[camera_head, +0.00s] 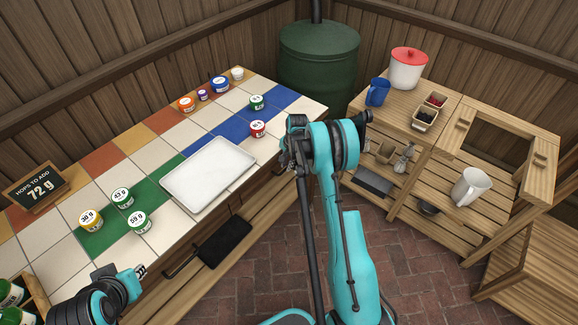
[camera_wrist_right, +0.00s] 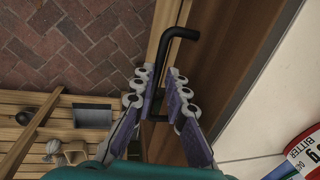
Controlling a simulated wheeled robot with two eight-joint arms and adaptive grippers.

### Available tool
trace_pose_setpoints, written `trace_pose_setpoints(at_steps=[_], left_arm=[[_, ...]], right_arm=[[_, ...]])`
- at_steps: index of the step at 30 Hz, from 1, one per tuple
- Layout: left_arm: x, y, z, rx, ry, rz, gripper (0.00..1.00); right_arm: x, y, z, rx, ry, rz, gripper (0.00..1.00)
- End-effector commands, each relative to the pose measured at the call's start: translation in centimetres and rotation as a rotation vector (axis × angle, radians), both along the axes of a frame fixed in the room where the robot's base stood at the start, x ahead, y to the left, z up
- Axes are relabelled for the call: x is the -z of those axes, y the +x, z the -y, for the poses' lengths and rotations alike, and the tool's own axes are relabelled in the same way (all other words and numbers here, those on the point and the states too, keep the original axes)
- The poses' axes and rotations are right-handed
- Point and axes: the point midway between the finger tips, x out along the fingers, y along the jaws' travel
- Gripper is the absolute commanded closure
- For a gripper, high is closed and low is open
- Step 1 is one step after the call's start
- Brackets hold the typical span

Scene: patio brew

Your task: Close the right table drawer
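The right table drawer's brown front (camera_wrist_right: 213,50) shows in the right wrist view, under the pale counter edge. Its black handle (camera_wrist_right: 180,33) stands out from it. In the head view my right gripper (camera_head: 290,158) is at the counter's front edge, and my arm hides most of the drawer. How far the drawer stands out cannot be told. My left gripper (camera_head: 140,271) is at the lower left, above the counter's front edge, too small to read.
The tiled counter (camera_head: 205,135) carries a white tray (camera_head: 207,175), several small labelled jars and a chalkboard sign (camera_head: 37,187). A black object (camera_head: 224,243) is below the counter front. A wooden side table (camera_head: 450,170) stands right. Brick floor (camera_head: 425,260) is clear between them.

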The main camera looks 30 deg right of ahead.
Motion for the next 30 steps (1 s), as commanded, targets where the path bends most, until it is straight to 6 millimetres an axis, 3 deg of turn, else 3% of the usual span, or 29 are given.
trace_pose_setpoints(at_steps=[19, 23, 27, 30], left_arm=[[0.0, 0.0, 0.0, 0.0, 0.0, 0.0, 0.82], [-0.1, 0.0, 0.0, 0.0, 0.0, 0.0, 0.82], [-0.3, 0.0, 0.0, 0.0, 0.0, 0.0, 0.82], [-1.4, 0.0, 0.0, 0.0, 0.0, 0.0, 0.82]], right_arm=[[0.1, -0.2, 0.0, -0.002, 0.0, 0.002, 0.7], [0.0, -1.3, 0.6, -0.001, 0.0, 0.001, 0.7], [0.0, -3.8, 1.6, 0.001, 0.0, 0.0, 0.7], [-2.3, -4.4, 1.8, -0.001, 0.0, 0.0, 0.7]])
